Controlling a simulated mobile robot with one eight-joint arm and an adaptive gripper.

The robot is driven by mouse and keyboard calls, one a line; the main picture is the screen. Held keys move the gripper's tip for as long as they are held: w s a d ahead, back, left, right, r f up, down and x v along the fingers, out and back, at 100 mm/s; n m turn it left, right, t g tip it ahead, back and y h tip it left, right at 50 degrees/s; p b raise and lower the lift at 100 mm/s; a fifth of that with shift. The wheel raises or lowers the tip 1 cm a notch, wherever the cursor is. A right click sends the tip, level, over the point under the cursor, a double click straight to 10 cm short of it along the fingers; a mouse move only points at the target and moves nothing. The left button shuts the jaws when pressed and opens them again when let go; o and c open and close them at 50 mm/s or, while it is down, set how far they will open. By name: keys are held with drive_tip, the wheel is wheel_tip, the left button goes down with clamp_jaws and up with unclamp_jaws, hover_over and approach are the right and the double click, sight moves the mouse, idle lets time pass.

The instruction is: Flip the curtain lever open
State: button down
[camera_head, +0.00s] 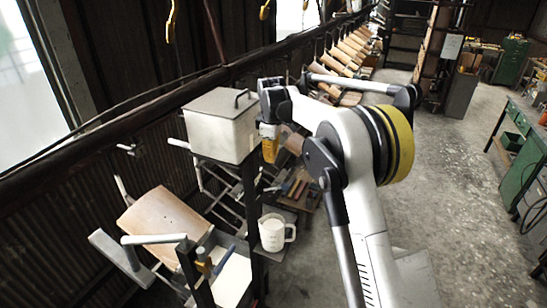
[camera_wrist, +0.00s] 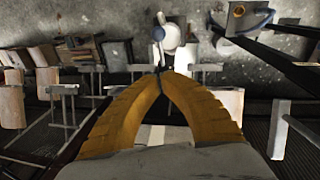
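My gripper (camera_head: 270,158) hangs beside the right side of a pale metal box (camera_head: 215,132) with a dark handle on its lid. In the wrist view its two yellow fingers (camera_wrist: 160,75) arch inward and their tips meet, so it looks shut. A thin dark rod with a pale bluish knob (camera_wrist: 158,33) appears just beyond the tips; I cannot tell whether it touches them or whether it is the curtain lever. No curtain can be clearly made out. A grey bar-shaped handle (camera_head: 153,239) stands at the lower left of the head view, away from my gripper.
A white measuring jug (camera_head: 272,233) stands below my gripper; a white round thing, probably the jug, shows in the wrist view (camera_wrist: 172,38).

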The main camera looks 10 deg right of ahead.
drive_tip(key=p, duration=0.2)
hover_over(281, 186)
drive_tip(key=w+a, duration=0.3)
wheel_tip(281, 186, down, 7)
drive_tip(key=shift+s+d+f, duration=0.5)
drive_tip(key=shift+d+f, duration=0.35)
drive_tip(key=shift+f, duration=0.05)
drive_tip(key=shift+s+d+f+p, duration=0.2)
drive_tip(key=shift+d+f+p, duration=0.15)
drive_tip(key=shift+d+p, duration=0.05)
drive_tip(key=shift+f, duration=0.15)
drive_tip(key=shift+s+d+f+y+b, duration=0.2)
drive_tip(key=shift+f+y+b, duration=0.1)
drive_tip(key=shift+b, duration=0.4)
drive_tip(key=shift+d, duration=0.1)
